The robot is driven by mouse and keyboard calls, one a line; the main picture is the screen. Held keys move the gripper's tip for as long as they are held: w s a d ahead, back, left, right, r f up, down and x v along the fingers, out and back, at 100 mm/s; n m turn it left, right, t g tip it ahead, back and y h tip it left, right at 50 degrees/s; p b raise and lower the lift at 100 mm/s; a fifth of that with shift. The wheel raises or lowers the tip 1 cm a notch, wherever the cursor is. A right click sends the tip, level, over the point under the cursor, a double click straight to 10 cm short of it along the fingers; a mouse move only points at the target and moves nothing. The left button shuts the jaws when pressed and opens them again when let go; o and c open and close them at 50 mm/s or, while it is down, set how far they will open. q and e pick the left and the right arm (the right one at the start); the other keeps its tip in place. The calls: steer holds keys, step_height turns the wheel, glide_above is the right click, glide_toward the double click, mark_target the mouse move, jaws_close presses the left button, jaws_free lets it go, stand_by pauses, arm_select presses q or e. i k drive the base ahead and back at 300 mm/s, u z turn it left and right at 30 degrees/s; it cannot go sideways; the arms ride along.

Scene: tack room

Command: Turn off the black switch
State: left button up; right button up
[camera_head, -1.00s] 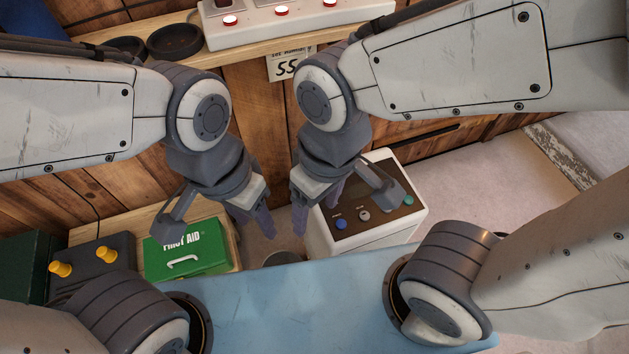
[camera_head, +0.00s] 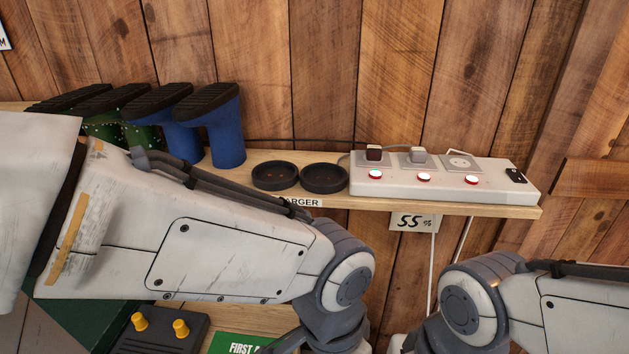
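A small black switch (camera_head: 516,175) sits on the right end of a white power strip (camera_head: 400,185), which lies on the wooden wall shelf. Its on or off position is too small to tell. My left arm crosses from the left below the shelf, and its wrist is at the bottom centre. My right arm comes in from the lower right, below the power strip. Both grippers' fingers are below the bottom edge of the picture, so their state is hidden. Neither arm touches the switch.
Two plugs, one dark (camera_head: 374,153), and several red-lit buttons are on the strip. Two round black dishes (camera_head: 324,179) and upturned blue boots (camera_head: 225,130) stand on the shelf (camera_head: 437,205). A "55 %" card hangs below. A black box with yellow knobs (camera_head: 181,328) is lower left.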

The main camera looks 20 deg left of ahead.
mark_target(516, 176)
steer(key=u, duration=1.55)
steer(key=k, duration=0.8)
steer(key=z, duration=1.2)
steer(key=i, duration=0.55)
steer(key=z, duration=0.05)
